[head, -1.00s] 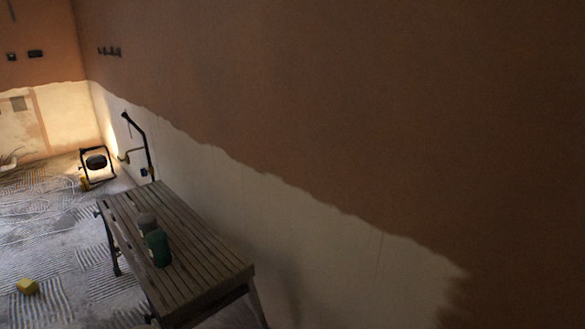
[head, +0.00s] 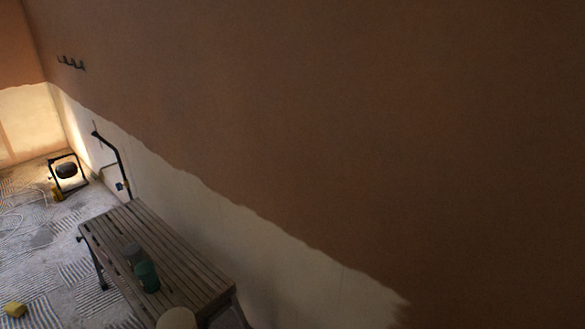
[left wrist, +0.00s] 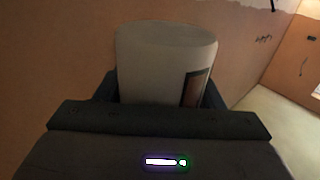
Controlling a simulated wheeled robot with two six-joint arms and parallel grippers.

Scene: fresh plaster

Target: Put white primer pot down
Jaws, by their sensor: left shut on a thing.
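The white primer pot (left wrist: 155,62) fills the middle of the left wrist view, pale, with a dark and reddish label on its right side. My left gripper (left wrist: 158,90) is shut on it, with a dark finger on each side. In the head view the pale round top of the pot (head: 176,319) shows at the bottom edge, in front of the near part of the slatted wooden bench (head: 185,262). I cannot tell its height above the bench. My right gripper is in neither view.
A green pot (head: 147,277) and a grey pot (head: 132,254) stand close together on the bench. The bench's far end is clear. A work lamp (head: 67,170) and a yellow block (head: 15,309) are on the floor. The half-plastered wall (head: 300,150) runs along the right.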

